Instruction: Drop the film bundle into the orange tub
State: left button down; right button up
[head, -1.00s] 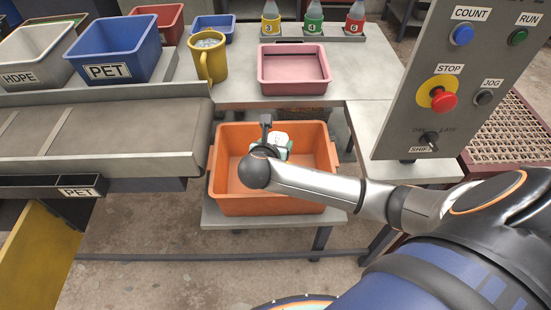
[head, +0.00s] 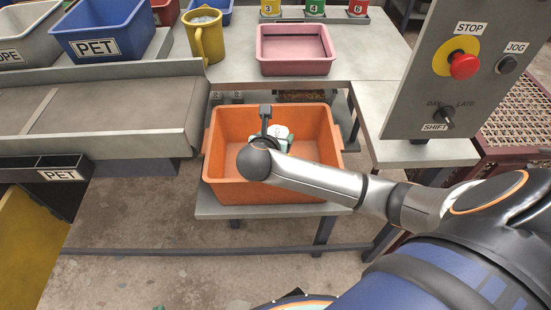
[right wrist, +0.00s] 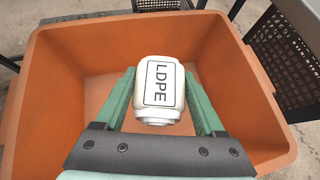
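The film bundle (right wrist: 160,88) is a white, rounded block with an LDPE label. In the right wrist view it sits between the green fingers of my right gripper (right wrist: 160,80), which look shut on its sides. In the head view the bundle (head: 280,132) shows small and white, partly hidden by my right wrist and gripper (head: 283,143). The orange tub (head: 222,170) stands on a low grey shelf. The gripper and bundle are over the tub's inside, within its rim. The tub's visible floor is bare. My left gripper is not in view.
A grey control panel (head: 470,100) with a red stop button stands at the right. A pink tray (head: 295,65) and a yellow mug (head: 205,38) are on the table behind the tub. A conveyor (head: 100,115) ends left of the tub, near a blue PET bin (head: 105,35).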

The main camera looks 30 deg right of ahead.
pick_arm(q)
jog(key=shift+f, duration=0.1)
pick_arm(e)
jog(key=o, duration=0.4)
pick_arm(q)
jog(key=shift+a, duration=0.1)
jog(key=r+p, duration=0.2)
jog(key=p, duration=0.2)
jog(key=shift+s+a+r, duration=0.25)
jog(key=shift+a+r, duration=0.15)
pick_arm(e)
jog(key=v, duration=1.2)
jog(key=shift+a, duration=0.2)
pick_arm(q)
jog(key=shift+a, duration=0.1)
pick_arm(e)
jog(key=shift+s+a+r, duration=0.1)
jog(key=shift+s+r, duration=0.05)
jog(key=shift+s, duration=0.05)
